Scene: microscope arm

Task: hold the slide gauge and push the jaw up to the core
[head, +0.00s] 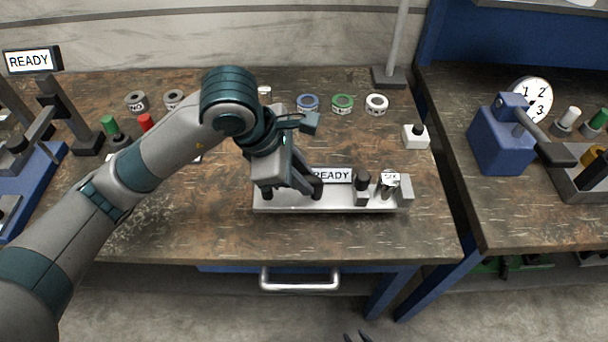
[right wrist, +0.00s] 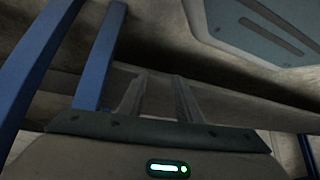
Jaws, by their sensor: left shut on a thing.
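The slide gauge (head: 335,203) is a long pale metal base lying near the front of the wooden bench, with a READY display (head: 333,175) along its back. The sliding jaw (head: 362,196) has a black knob on top. Right of it stands a small metallic core (head: 386,190) with a white label, beside the end block (head: 405,188). A narrow gap seems to separate jaw and core. My left gripper (head: 292,193) is shut on the gauge's left end, which it partly hides. My right gripper (head: 358,337) is below the bench front; its fingers (right wrist: 160,85) stand apart, empty.
Several coloured rings, among them a green one (head: 342,103), line the back of the bench. A white block with a black knob (head: 415,136) is at the right. A drawer handle (head: 300,280) juts out in front. Bare bench lies between rings and gauge.

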